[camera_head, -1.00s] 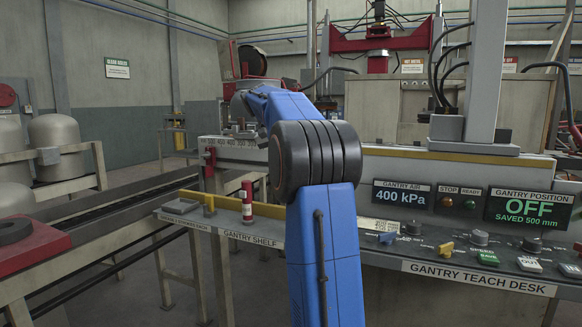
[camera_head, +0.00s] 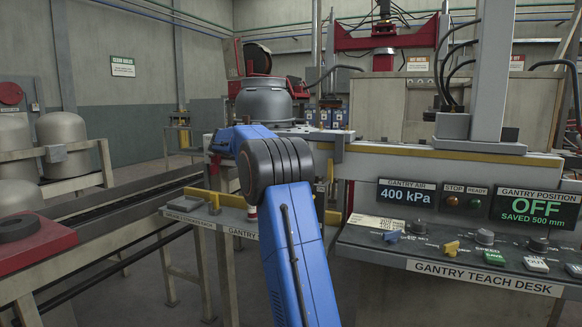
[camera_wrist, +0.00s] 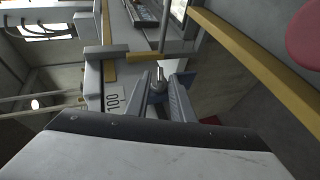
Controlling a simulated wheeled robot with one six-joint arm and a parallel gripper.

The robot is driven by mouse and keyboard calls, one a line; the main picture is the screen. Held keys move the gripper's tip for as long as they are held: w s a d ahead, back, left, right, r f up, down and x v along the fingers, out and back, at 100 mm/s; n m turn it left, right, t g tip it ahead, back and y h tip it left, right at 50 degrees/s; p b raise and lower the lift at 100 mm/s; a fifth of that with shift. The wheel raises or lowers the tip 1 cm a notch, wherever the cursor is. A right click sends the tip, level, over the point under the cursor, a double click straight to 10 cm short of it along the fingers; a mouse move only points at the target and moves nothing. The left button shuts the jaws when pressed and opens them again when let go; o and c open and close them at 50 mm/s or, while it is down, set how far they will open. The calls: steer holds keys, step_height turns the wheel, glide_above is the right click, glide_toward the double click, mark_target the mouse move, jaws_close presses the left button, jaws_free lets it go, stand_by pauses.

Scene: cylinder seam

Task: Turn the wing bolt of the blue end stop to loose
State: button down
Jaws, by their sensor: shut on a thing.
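In the wrist view my gripper (camera_wrist: 160,94) is shut on a small silvery bolt (camera_wrist: 158,83), which I take to be the wing bolt. It sits between the two blue-grey fingers, close to the beam's scale with the number 100. Its wings and its turn angle are too small to tell. I cannot clearly make out the blue end stop behind the fingers. In the head view my blue arm covers the left part of the beam, and the bolt is hidden there.
The gantry beam (camera_head: 440,158) runs along the back of the gantry teach desk (camera_head: 480,268). A grey vessel (camera_head: 263,103) stands behind my arm. The gantry shelf (camera_head: 205,217) is at the left. A yellow rail (camera_wrist: 240,52) passes near my gripper.

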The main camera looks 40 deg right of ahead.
steer(key=shift+w+f+n+g+h, duration=0.15)
steer(key=shift+f+n+g+h, duration=0.25)
steer(key=shift+g+h, duration=0.3)
steer(key=c, duration=1.9)
jaws_free()
steer(key=shift+f, duration=0.1)
steer(key=shift+o, duration=0.2)
